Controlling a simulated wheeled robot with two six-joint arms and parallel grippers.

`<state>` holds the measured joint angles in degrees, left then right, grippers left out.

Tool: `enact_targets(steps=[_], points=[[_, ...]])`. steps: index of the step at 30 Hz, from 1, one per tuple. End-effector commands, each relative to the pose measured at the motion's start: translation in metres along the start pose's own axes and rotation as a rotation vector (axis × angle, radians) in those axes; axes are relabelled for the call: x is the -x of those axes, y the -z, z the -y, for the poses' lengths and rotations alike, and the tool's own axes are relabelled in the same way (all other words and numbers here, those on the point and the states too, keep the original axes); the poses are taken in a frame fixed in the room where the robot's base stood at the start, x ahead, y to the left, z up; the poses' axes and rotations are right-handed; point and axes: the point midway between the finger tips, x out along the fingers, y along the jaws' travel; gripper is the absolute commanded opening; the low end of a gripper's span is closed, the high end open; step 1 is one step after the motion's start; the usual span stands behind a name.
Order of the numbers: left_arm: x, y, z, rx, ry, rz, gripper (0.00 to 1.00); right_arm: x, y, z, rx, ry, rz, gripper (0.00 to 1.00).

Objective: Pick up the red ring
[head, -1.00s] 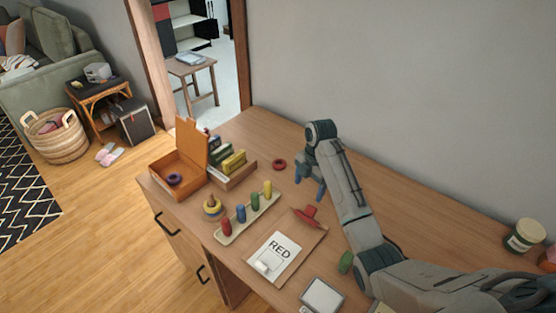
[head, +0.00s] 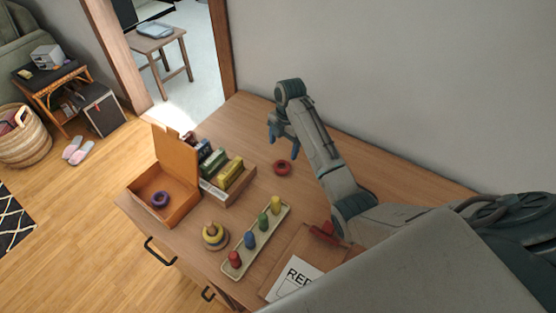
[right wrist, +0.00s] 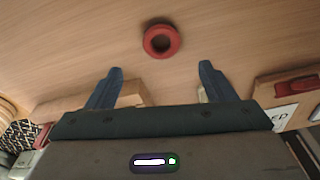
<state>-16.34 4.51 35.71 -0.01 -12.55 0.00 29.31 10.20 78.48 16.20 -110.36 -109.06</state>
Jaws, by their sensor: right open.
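The red ring (head: 282,168) lies flat on the wooden desk, to the right of the open-topped box of colored blocks. It also shows in the right wrist view (right wrist: 161,41), beyond the fingertips and roughly centered between them. My right gripper (head: 271,136) is open and empty, above the desk and a little up and left of the ring in the head view. Its two blue fingers show apart in the right wrist view (right wrist: 160,70), with nothing between them. My left gripper is not in view.
An orange box (head: 183,196) with a raised lid holds a purple ring (head: 160,199). A block box (head: 237,191), a ring stacker (head: 215,236) and a peg tray (head: 267,232) stand nearby. A wall runs behind. Bare desk surrounds the red ring.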

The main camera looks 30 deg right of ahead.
Motion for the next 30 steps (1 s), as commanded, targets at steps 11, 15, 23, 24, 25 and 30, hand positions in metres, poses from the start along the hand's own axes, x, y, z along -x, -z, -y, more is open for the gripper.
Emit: enact_targets(steps=[11,15,23,24,25,30], points=[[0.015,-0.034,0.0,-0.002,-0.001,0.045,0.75,-0.039,-0.001,0.001,0.0,0.002,-0.001,0.77],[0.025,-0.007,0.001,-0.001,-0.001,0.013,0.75,-0.058,-0.004,0.002,-0.001,0.004,-0.002,0.77],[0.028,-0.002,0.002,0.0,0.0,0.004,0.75,-0.085,-0.004,0.001,0.001,0.0,-0.001,0.77],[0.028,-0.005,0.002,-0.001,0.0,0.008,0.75,-0.086,-0.004,0.001,0.001,0.0,-0.001,0.77],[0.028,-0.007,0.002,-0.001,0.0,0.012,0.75,-0.086,-0.004,0.001,0.001,0.0,0.0,0.77],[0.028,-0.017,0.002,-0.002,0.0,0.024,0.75,-0.086,-0.004,0.001,0.001,0.0,0.0,0.67]])
